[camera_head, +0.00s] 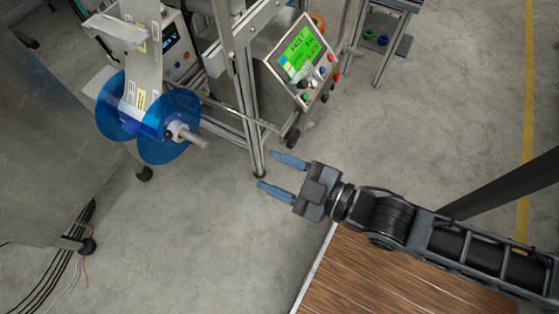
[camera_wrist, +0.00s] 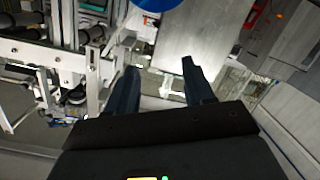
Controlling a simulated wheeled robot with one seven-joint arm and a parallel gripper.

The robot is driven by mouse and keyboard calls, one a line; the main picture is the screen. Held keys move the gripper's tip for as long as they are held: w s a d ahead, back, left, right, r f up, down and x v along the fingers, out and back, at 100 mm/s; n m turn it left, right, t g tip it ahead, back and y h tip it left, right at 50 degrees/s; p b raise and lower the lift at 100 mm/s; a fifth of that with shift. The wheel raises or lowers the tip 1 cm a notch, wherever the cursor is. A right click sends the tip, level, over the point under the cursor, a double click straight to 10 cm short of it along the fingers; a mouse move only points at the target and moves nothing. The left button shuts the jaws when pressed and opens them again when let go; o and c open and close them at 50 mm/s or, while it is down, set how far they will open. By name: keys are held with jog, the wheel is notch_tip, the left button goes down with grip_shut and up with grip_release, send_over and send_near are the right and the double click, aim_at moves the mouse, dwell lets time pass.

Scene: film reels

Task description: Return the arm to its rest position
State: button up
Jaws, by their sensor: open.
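My gripper (camera_head: 276,174) is open and empty, with its two blue fingers spread and pointing left in the head view. It is over bare concrete floor, in front of the machine and apart from it. My arm reaches in from the right edge over the wooden surface. In the wrist view, the fingers of my gripper (camera_wrist: 158,80) are apart with nothing between them. A blue film reel (camera_head: 168,128) sits on a metal spindle (camera_head: 195,139) to the left of my gripper, with a label strip running up from it. Part of a blue disc (camera_wrist: 158,5) shows at the top in the wrist view.
A control panel with a green screen (camera_head: 300,50) stands on the machine behind my gripper. A metal frame post (camera_head: 250,110) rises close to the fingertips. A wooden tabletop (camera_head: 370,280) lies below my arm. A metal cabinet (camera_head: 45,140) is at left.

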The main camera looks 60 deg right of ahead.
jog(key=shift+s, duration=0.1)
dwell(0.5)
jog(key=s+r+m+p, duration=0.2)
jog(key=s+r+p, duration=0.3)
jog(key=r, duration=0.5)
jog(key=s+r+m+g+p, duration=0.1)
jog(key=s+r+m+p, duration=0.2)
jog(key=r, duration=0.7)
jog(key=s+p, duration=0.2)
jog(key=s, duration=0.2)
jog(key=shift+r+g, duration=0.3)
jog(key=shift+r, duration=0.05)
